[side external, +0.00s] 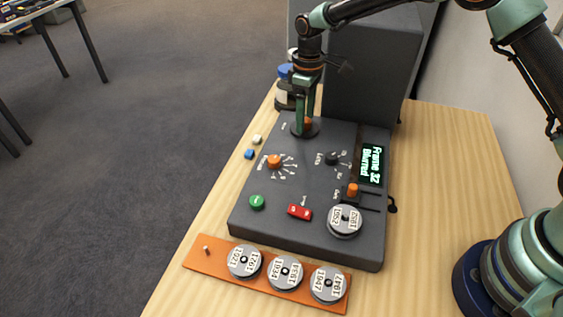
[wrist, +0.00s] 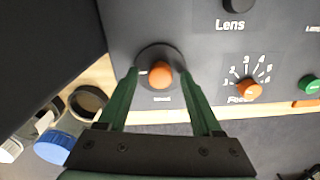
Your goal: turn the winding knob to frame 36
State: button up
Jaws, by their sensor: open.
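The winding knob is a dark disc with an orange centre (wrist: 161,75), at the far end of the dark grey console (side external: 325,220). My gripper (side external: 304,120) points down over it, and its green fingers partly hide it in the side view. In the wrist view the open gripper (wrist: 160,73) has one finger on each side of the orange centre, with a gap showing on both sides. I cannot tell how low the fingertips reach. The lit display (side external: 371,164) reads "Frame 32" and "Blurred".
The console also carries an orange focus knob (side external: 274,161), black lens knob (side external: 332,158), green button (side external: 257,202), red switch (side external: 299,212), orange slider (side external: 352,190) and a labelled reel (side external: 345,220). An orange rack (side external: 209,262) holds several reels in front. A tall grey block (side external: 370,70) stands behind.

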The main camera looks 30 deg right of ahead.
grip_shut()
jog(key=shift+m, duration=0.4)
jog(key=m, duration=0.2)
jog(key=shift+m, duration=0.4)
jog(key=m, duration=0.4)
jog(key=shift+d+m, duration=0.1)
jog(key=shift+m, duration=0.2)
jog(key=m, duration=0.3)
jog(key=shift+w, duration=0.1)
jog(key=shift+m+t, duration=0.3)
jog(key=shift+m, duration=1.8)
